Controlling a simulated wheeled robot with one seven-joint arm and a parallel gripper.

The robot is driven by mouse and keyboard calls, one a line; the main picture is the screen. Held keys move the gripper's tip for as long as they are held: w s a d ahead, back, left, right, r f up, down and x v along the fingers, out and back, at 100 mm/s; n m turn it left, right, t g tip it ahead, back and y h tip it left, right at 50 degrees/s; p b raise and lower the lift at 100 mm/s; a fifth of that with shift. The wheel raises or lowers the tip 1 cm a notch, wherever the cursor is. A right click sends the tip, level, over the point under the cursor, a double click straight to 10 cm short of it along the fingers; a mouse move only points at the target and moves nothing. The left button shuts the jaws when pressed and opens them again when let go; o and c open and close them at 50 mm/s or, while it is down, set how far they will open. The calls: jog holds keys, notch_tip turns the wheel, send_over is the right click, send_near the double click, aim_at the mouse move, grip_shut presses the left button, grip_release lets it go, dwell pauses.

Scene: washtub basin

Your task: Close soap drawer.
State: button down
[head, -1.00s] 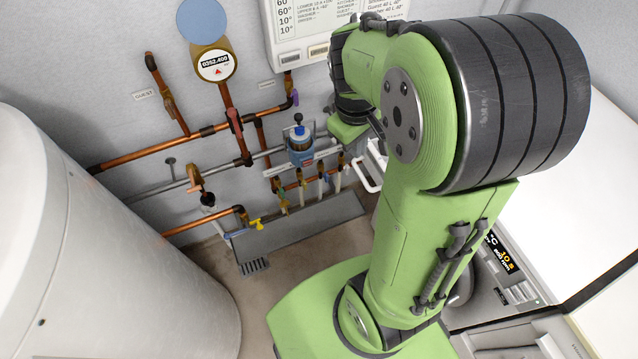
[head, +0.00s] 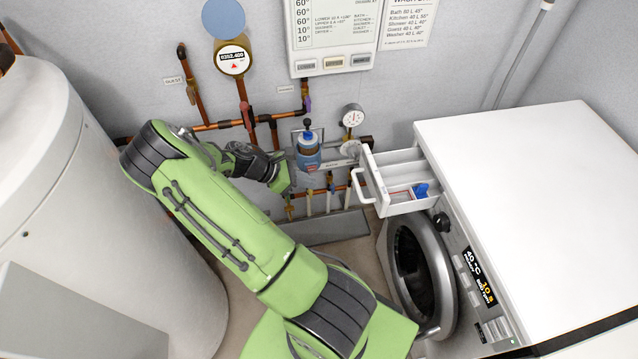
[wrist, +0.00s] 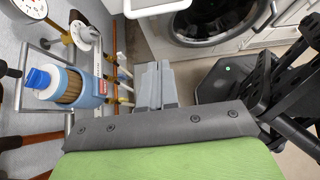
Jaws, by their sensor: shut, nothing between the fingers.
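The white soap drawer (head: 398,190) sticks out, open, from the top left front of the washing machine. A blue piece lies in its right compartment. Its loop handle (head: 360,187) faces left. In the wrist view part of the white drawer handle (wrist: 155,8) shows at the top edge, ahead of the fingers. My gripper (head: 284,182) is left of the handle, apart from it, near the pipes. In the wrist view my grey fingers (wrist: 155,80) are together with nothing between them.
A blue filter (head: 307,150), a gauge (head: 352,117) and copper pipes line the wall close to my gripper. A white tank (head: 90,200) stands left.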

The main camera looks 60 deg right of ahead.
jog(key=s+d+f+b, duration=0.2)
jog(key=s+d+f, duration=0.3)
jog(key=s+d, duration=0.2)
jog(key=shift+s+d, duration=0.35)
jog(key=shift+d, duration=0.05)
